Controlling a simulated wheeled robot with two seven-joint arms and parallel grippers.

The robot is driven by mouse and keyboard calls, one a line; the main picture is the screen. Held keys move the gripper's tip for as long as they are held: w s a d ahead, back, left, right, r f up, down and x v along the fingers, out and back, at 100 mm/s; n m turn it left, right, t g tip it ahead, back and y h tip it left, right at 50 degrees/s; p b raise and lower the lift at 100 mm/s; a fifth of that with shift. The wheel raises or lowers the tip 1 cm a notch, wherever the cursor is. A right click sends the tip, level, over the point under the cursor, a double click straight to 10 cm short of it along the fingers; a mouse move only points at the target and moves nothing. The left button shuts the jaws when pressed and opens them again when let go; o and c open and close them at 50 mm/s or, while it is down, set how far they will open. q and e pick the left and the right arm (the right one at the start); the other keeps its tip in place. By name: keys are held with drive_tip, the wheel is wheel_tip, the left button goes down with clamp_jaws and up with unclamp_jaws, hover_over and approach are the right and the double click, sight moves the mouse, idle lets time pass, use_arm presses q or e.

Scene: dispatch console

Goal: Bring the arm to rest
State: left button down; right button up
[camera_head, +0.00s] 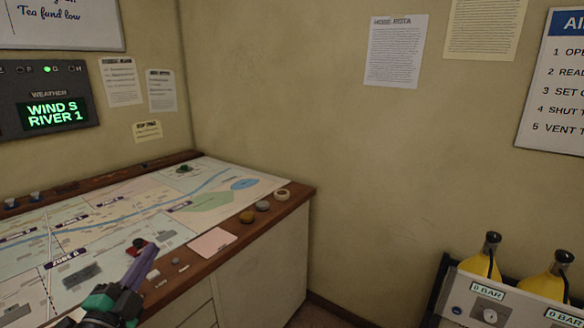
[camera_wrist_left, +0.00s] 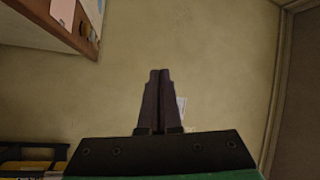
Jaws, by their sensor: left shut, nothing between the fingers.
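My left gripper (camera_head: 146,262) comes in from the lower left in the head view, over the front edge of the map console (camera_head: 255,222). Its fingers are together with nothing between them. In the left wrist view the closed fingers (camera_wrist_left: 159,80) point at the bare wall. How far the fingertips are above the map cannot be told. My right gripper is in neither view.
A map (camera_head: 215,192) with small pieces covers the console top. A pink card (camera_head: 212,243) and round items, one an ochre disc (camera_head: 247,216), lie near its right edge. Yellow cylinders (camera_head: 545,285) stand in a rack at lower right. Floor between is mostly out of view.

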use_arm(q)
drive_tip(key=s+a+f+n+g+y, duration=0.3)
drive_tip(key=s+f+n+g+y, duration=0.15)
drive_tip(key=f+n, duration=0.35)
drive_tip(key=s+a+f+n+g+y, duration=0.3)
drive_tip(key=a+f+n+g, duration=0.15)
drive_tip(key=f, duration=0.45)
drive_tip(key=s+d+f+g+h, duration=0.6)
drive_tip(key=s+d+f+g, duration=0.2)
drive_tip(key=s+d+f, duration=0.4)
wheel_tip(320, 180, down, 23)
drive_tip(key=s+g, duration=0.1)
drive_tip(key=s, duration=0.1)
drive_tip(key=s+a+f+g, duration=0.1)
drive_tip(key=s+a+f, duration=0.1)
drive_tip(key=s+f, duration=1.2)
drive_tip(key=s, duration=0.2)
drive_tip(key=shift+s+a+f, duration=0.25)
drive_tip(key=shift+s+f, duration=0.05)
drive_tip(key=shift+s, duration=0.05)
